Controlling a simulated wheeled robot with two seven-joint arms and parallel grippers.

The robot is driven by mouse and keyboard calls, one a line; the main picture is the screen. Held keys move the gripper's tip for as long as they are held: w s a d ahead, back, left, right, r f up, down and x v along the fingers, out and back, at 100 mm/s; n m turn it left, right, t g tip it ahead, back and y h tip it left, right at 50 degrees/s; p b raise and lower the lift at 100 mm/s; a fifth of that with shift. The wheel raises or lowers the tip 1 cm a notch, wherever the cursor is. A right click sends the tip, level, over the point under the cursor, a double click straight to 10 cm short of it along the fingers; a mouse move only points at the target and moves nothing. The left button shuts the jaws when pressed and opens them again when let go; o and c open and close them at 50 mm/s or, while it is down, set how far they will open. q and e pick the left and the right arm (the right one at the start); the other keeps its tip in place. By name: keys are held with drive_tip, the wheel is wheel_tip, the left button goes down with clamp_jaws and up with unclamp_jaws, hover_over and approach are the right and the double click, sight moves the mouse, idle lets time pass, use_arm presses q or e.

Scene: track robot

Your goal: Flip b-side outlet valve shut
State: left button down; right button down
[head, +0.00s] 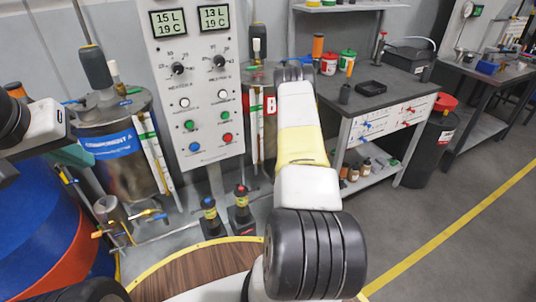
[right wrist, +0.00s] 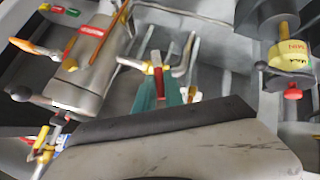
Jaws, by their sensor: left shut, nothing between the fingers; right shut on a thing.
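The B-side tank (head: 257,112), with a red B label, stands behind the control panel's right edge, largely covered by my right arm. My right gripper (right wrist: 160,84) shows in the right wrist view as teal fingers, shut on a red-and-yellow handle (right wrist: 157,69), apparently the outlet valve lever. A metal rod runs left from the handle; the valve body cannot be made out. In the head view my right arm reaches up the middle and its fingertips are hidden. My left gripper (head: 45,120) is at the left edge, shut and empty, beside the blue-labelled component A tank (head: 112,140).
A control panel (head: 195,90) stands between the tanks. Two pumps (head: 209,218) are on the floor below it. A silver cylinder (right wrist: 88,75) and an orange-handled lever (right wrist: 35,47) are left in the wrist view. A workbench (head: 375,95) stands right, with clear floor in front.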

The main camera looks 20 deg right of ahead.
drive_tip(key=shift+w+d+r+m+y, duration=0.15)
drive_tip(key=shift+d+m+y, duration=0.45)
drive_tip(key=shift+y, duration=0.4)
drive_tip(key=shift+d+r+m+y, duration=0.15)
drive_tip(key=shift+d+m+y, duration=0.25)
drive_tip(key=shift+d+y, duration=0.45)
drive_tip(key=shift+a+y, duration=0.15)
drive_tip(key=shift+y, duration=0.1)
drive_tip(key=c, duration=1.4)
unclamp_jaws()
drive_tip(key=shift+c, duration=0.2)
drive_tip(key=v, duration=0.7)
drive_tip(key=shift+r, duration=0.3)
